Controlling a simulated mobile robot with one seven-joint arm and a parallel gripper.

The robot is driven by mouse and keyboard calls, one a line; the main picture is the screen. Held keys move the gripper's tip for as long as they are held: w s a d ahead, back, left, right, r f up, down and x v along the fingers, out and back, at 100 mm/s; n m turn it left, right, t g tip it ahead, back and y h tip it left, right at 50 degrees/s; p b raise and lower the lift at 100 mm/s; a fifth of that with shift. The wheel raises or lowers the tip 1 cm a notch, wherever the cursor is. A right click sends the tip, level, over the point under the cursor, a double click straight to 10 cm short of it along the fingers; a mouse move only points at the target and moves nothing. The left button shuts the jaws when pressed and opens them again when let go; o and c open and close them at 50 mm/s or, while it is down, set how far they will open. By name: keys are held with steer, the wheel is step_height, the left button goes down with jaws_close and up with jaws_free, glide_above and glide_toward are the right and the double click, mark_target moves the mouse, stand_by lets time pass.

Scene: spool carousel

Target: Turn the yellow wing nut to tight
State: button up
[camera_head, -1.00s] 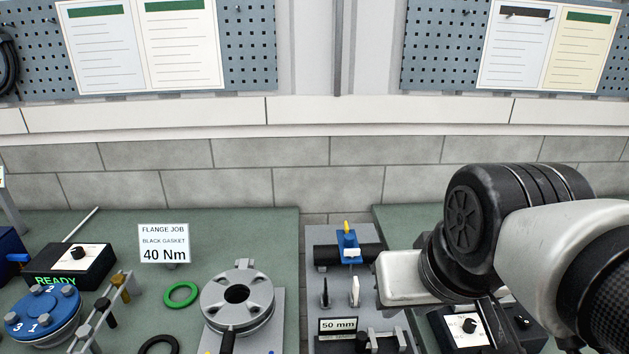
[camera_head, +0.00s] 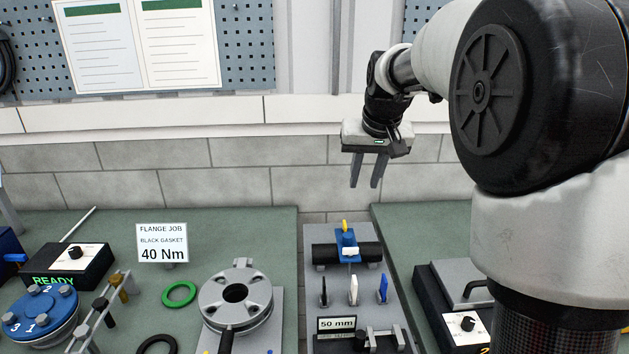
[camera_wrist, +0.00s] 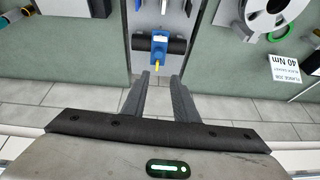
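The yellow wing nut (camera_head: 345,226) sits on top of a blue clamp (camera_head: 347,242) that is around a black horizontal bar on the narrow grey panel. The wing nut also shows in the wrist view (camera_wrist: 157,66), at the end of the blue clamp (camera_wrist: 159,46). My gripper (camera_head: 366,186) hangs fingers down, above and a little right of the wing nut, apart from it. In the wrist view the two fingers (camera_wrist: 160,76) are spread with nothing between them. How tight the nut is cannot be told.
Below the bar, black, white and blue handled pieces (camera_head: 354,289) stand on the panel, with a 50 mm sign (camera_head: 337,324). A grey flange (camera_head: 236,296) and a Flange Job sign (camera_head: 162,243) are left. A black box (camera_head: 465,322) is right.

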glide_toward(345, 223)
steer(key=p+x, duration=0.1)
steer(key=x, duration=0.7)
steer(key=shift+f+p, duration=0.15)
steer(key=shift+p, duration=0.2)
jaws_close()
